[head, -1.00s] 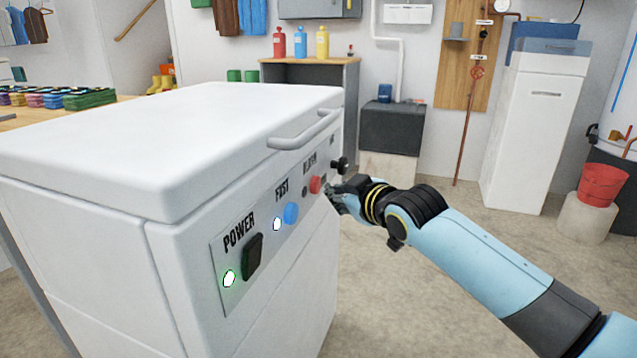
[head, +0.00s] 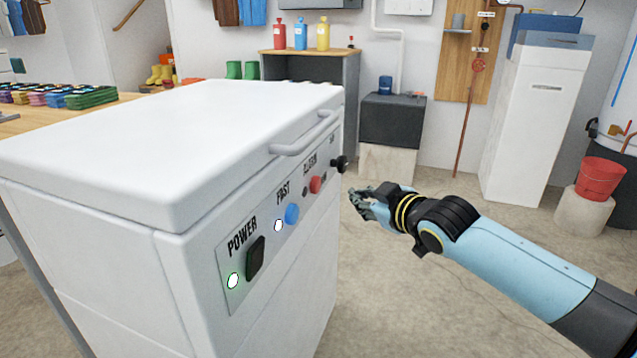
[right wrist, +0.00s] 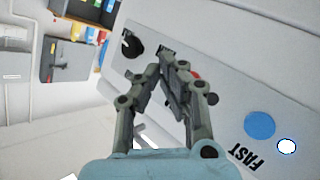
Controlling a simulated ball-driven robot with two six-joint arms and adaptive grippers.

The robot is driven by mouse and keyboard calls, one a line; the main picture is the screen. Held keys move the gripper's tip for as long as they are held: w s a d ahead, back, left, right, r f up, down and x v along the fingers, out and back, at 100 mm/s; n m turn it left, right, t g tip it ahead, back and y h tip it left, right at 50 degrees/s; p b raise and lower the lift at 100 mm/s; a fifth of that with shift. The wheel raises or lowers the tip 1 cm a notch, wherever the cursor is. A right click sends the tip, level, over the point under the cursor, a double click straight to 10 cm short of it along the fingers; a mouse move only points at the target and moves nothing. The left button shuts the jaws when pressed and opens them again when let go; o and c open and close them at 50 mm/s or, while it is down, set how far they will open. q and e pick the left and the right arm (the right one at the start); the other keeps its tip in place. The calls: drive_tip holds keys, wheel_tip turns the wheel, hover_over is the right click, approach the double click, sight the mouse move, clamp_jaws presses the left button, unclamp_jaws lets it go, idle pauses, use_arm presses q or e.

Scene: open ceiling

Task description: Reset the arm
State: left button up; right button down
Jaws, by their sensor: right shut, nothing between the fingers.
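My right arm (head: 510,255) reaches in from the lower right in the head view. Its gripper (head: 358,200) is shut and empty, a short way right of the white freezer's (head: 170,140) control panel and not touching it. In the right wrist view the gripper's fingertips (right wrist: 168,58) meet in front of the panel, partly covering the red button (right wrist: 212,97). The black knob (right wrist: 132,45) and blue button (right wrist: 260,125) show beside the fingers. My left gripper is not in view.
The panel has a black power switch (head: 255,258) with a lit green lamp (head: 233,280). A dark box (head: 392,122) on a pale block and a white cabinet (head: 530,120) stand at the back. A red bucket (head: 600,177) sits at the right. The floor around my right arm is clear.

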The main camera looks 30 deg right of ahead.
idle(0.6)
